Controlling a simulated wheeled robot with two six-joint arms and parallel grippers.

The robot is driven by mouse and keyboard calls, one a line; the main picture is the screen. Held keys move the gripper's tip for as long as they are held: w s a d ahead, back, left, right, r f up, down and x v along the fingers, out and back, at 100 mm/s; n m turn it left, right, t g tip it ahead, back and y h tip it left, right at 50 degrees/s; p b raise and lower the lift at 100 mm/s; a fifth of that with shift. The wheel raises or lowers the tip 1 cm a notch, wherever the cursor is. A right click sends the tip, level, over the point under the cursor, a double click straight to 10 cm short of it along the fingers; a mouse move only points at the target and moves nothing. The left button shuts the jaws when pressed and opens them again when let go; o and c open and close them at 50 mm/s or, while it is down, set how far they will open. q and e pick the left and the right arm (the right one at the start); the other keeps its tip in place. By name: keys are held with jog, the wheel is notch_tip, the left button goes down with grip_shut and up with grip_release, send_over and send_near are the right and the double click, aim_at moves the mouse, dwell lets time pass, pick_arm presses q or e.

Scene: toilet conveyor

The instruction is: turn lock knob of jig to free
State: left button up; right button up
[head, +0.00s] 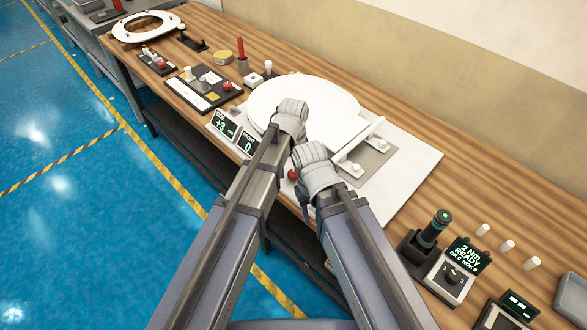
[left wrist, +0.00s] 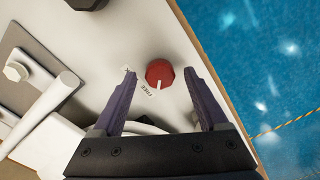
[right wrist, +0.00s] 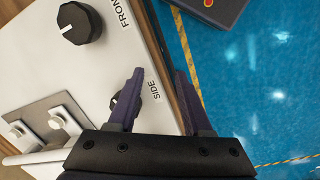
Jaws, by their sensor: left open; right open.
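The red lock knob (left wrist: 160,73) stands on the white jig plate (left wrist: 158,28), between the spread fingers of my open left gripper (left wrist: 158,72). I cannot tell how far below the fingertips it is. Its white mark points down in the left wrist view, just right of the FREE label. Another label lies by the left finger, too small to read. My right gripper (right wrist: 160,72) is open and empty over the plate's edge, by the SIDE label; one finger partly covers a dark knob.
A black FRONT knob (right wrist: 79,22) is on the plate. A white toilet lid (head: 325,105) lies on the jig (head: 420,160). Two small displays (head: 235,133) stand left of it. A screwdriver stand (head: 425,240) is at right. My two forearms are close together.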

aim_at(294, 173)
pick_arm(q)
notch_tip(294, 173, up, 7)
jog(key=p, duration=0.7)
jog(key=shift+r, duration=0.2)
jog(key=s+a+m, duration=0.1)
jog(key=s+a, duration=0.4)
jog(key=a, duration=0.4)
jog(key=s+a+m, duration=0.2)
jog(key=s+a, duration=0.2)
jog(key=a, duration=0.4)
jog(key=s+d+m+y, duration=0.1)
jog(key=s+d+m, duration=0.2)
jog(key=s+d, duration=0.3)
jog(key=d, duration=0.4)
jog(key=shift+d+m, duration=0.3)
jog(key=shift+s, duration=0.25)
